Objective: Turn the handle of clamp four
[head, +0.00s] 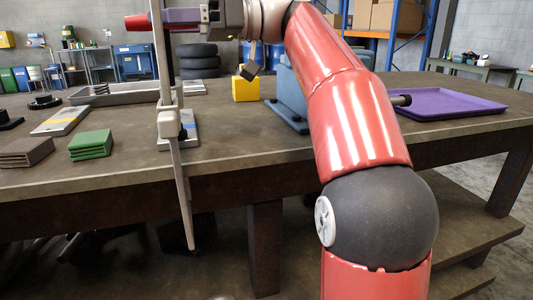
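A tall pale-grey bar clamp (163,70) stands near the table's front edge, its bar running from the picture's top down past the edge. A grey block (171,122) sits on its bar at table height. A red grip-like piece (138,22) and a purple piece (182,16) lie level across its upper part; I cannot tell which is the handle. No number shows, so I cannot confirm this is clamp four. My red arm bends left at the top, and my gripper (205,14) is beside the purple piece. Its fingers are not clear, nor whether they grip anything.
The workbench (240,135) bears a yellow block (245,89), a blue fixture (288,100), a purple tray (445,101), a grey tray (115,95), green plates (91,143) and brown plates (27,151). My arm hides part of the bench. Bare surface lies in front of the yellow block.

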